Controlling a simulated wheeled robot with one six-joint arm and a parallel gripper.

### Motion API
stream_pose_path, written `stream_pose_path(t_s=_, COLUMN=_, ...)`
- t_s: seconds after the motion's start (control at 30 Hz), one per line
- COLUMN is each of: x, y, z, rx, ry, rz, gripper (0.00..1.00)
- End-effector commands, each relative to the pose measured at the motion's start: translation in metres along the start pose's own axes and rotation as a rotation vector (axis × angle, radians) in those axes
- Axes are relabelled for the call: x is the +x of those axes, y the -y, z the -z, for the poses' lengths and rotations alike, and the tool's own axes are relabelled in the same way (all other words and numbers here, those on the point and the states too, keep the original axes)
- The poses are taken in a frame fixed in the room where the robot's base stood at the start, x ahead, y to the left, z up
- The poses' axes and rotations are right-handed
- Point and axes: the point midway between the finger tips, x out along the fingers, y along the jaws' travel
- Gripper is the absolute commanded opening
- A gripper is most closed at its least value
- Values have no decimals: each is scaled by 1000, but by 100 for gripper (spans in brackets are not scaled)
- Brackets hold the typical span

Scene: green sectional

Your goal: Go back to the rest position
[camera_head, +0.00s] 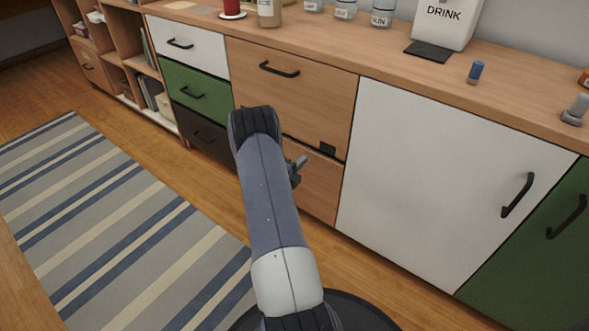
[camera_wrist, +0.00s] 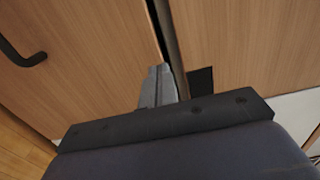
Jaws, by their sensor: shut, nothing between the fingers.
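My gripper (camera_wrist: 157,88) shows in the wrist view with its two grey fingers together and nothing between them. It is in front of the wooden cabinet fronts, near the gap between two panels. I cannot tell whether it touches them. In the head view, my gripper (camera_head: 298,167) is mostly hidden behind my arm, and only a small grey part shows to the right of it. My arm reaches forward from the bottom middle toward the wooden drawer (camera_head: 300,88).
The long sideboard (camera_head: 500,104) fills the back, with a white door (camera_head: 440,180) at right and a green drawer (camera_head: 190,92) at left. Bottles, a drink dispenser (camera_head: 440,20) and a blue cylinder (camera_head: 475,72) stand on top. A striped rug (camera_head: 110,215) covers the open floor at left.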

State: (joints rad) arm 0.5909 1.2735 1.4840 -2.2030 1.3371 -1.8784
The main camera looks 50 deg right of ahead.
Motion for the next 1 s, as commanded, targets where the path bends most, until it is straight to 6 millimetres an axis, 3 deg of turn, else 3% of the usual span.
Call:
stream_pose_path(t_s=0.2, x=-55, y=2, z=-2, rx=-6, ry=6, rz=-4, gripper=0)
stream_pose_path(t_s=0.4, x=-90, y=1, z=-2, rx=-5, ry=4, rz=-3, gripper=0)
stream_pose_path(t_s=0.6, x=-104, y=0, z=-1, rx=-3, ry=1, rz=-2, gripper=0)
stream_pose_path(t_s=1.0, x=-102, y=-1, z=-1, rx=-3, ry=0, rz=-2, gripper=0)
